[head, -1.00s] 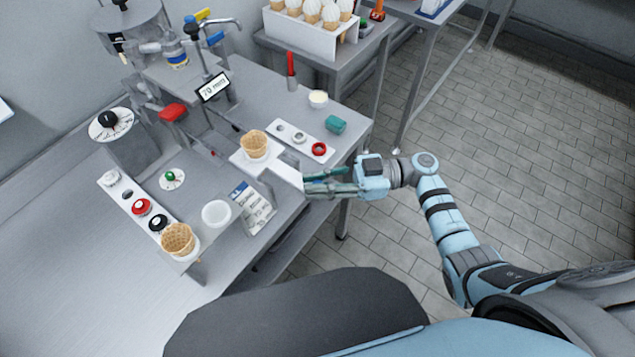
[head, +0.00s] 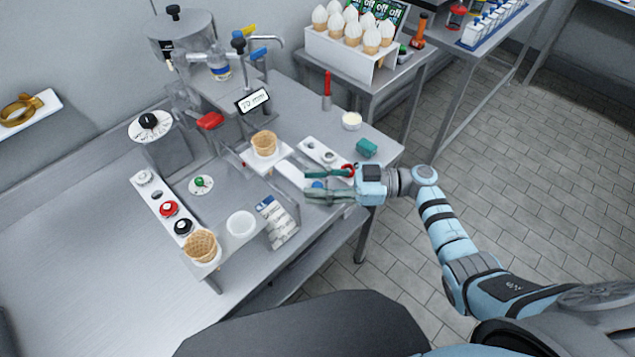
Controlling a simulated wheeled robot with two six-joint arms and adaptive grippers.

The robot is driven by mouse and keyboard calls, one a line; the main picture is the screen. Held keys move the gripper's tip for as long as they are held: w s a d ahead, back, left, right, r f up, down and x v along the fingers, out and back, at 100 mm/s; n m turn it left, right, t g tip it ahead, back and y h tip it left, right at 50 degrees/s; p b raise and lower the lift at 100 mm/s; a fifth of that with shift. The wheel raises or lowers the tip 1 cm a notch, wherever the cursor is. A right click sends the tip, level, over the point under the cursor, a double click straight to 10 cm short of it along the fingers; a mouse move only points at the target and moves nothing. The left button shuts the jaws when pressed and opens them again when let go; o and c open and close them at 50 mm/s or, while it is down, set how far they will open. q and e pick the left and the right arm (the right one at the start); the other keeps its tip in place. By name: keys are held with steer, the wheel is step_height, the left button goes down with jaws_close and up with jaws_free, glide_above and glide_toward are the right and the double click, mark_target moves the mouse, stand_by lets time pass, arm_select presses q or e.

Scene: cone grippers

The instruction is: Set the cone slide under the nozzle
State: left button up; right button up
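The cone slide (head: 284,167) is a white plate on the bench, with a waffle cone (head: 264,143) upright on its far part. My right gripper (head: 306,183) is at the slide's near right end. Its two green fingers are apart, pointing left, with a small blue piece (head: 318,185) between them; I cannot tell whether they touch it. The dispensing machine (head: 187,45) stands behind, with a red handle (head: 210,121) and a sign (head: 253,101) reading 70 mm. I cannot make out the nozzle clearly. My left gripper is out of view.
A white strip with rings (head: 318,150) and a teal block (head: 367,147) lie close to my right gripper. A second cone (head: 201,245), a white cup (head: 240,223) and a strip of knobs (head: 152,200) are at left. A rack of topped cones (head: 340,50) stands behind.

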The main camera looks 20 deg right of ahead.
steer(key=v, duration=1.2)
steer(key=s+d+f+n+b, duration=0.1)
steer(key=d+f+b, duration=0.4)
steer(key=b, duration=0.8)
step_height(320, 180, up, 5)
steer(key=a, duration=0.3)
steer(key=shift+m, duration=0.5)
steer(key=p+x, duration=0.1)
steer(key=x, duration=1.3)
steer(key=shift+w+a+p, duration=0.1)
steer(key=shift+w+p, duration=0.1)
steer(key=shift+p, duration=0.1)
steer(key=shift+c, duration=0.3)
jaws_close()
